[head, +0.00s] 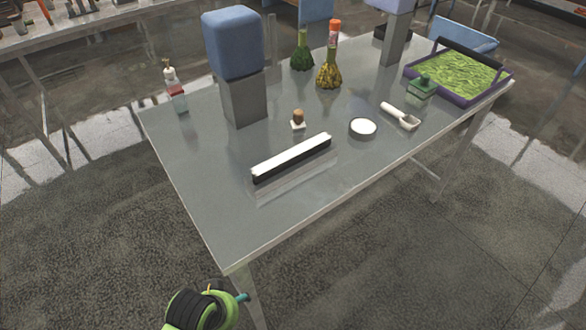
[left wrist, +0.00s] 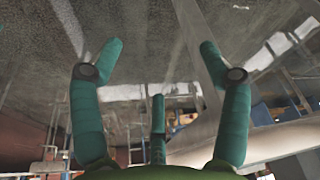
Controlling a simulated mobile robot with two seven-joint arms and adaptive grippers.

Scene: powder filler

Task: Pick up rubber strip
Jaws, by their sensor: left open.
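The rubber strip (head: 292,159) is a long bar with a white top and black side. It lies near the front edge of the grey table (head: 220,215) in the head view. My left gripper (left wrist: 155,60) is open and empty in the left wrist view, its teal fingers spread apart. In the head view only part of my left arm's green and black end shows at the bottom, below and in front of the table, well apart from the strip. The strip does not show in the left wrist view. My right gripper is in neither view.
Behind the strip stand a blue-topped grey block (head: 233,60), a small brown-topped item (head: 298,119), a white-filled dish (head: 363,128) and a white scoop (head: 400,115). Flasks (head: 329,75) and a purple-rimmed green tray (head: 410,76) are farther back. The table's front left corner is clear.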

